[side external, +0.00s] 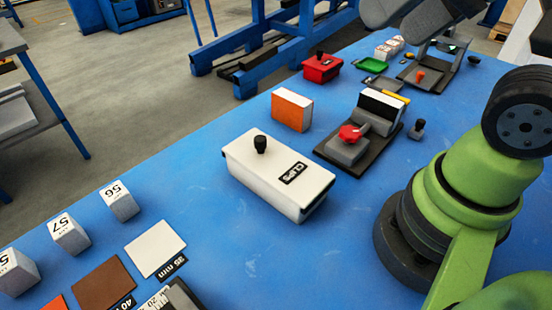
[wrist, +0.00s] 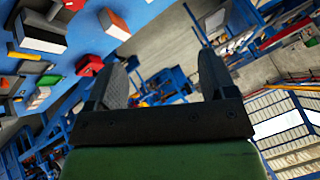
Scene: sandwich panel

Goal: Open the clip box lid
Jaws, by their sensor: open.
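The clip box (side external: 265,185) is a long white box with a dark "CLIPS" label on its lid. It sits on the blue table in the middle of the side external view. A black knob (side external: 260,144) stands upright near the far left end of the lid. The lid looks shut.
An orange-and-white block (side external: 292,110) stands just behind the box. A dark tray with a red-knobbed device (side external: 349,134) is to its right. A red box (side external: 322,68) and a green tray (side external: 373,65) lie farther back. Numbered blocks (side external: 70,234) stand at the left. Bare table lies around the box.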

